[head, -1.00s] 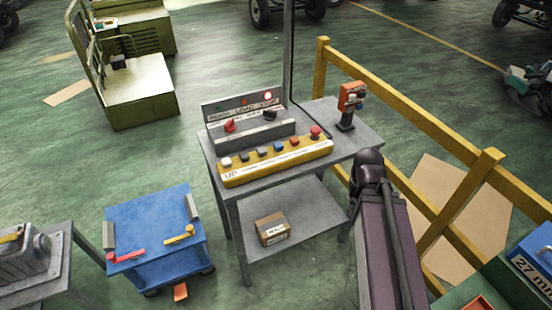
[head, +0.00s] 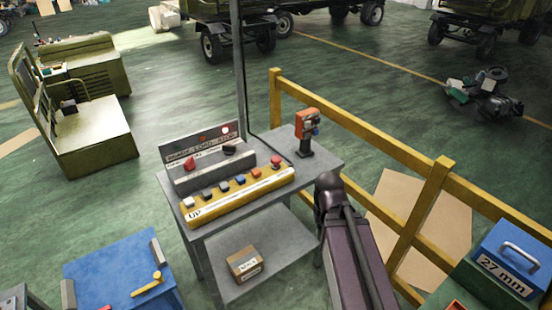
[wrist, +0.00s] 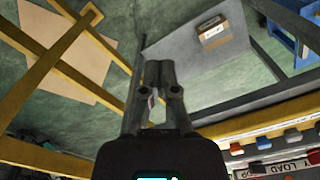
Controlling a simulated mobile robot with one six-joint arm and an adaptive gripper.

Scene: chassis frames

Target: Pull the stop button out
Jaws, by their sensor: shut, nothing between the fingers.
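A red mushroom-shaped button (head: 277,161), which looks like the stop button, sits at the right end of the yellow control panel (head: 238,200) on the grey table. Whether it is pressed in or out is too small to tell. My gripper (wrist: 158,65) shows in the wrist view, shut and empty. It is apart from the panel, whose row of buttons lies at the lower right of that view. I cannot pick out the stop button there. In the head view my arm reaches up to the table's right side, and its fingers are hidden.
An orange box on a stand (head: 307,130) stands at the table's back right. A grey post (head: 239,70) rises behind the panel. A yellow railing (head: 360,130) runs close to the right of my arm. A cardboard box (head: 244,264) lies on the lower shelf.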

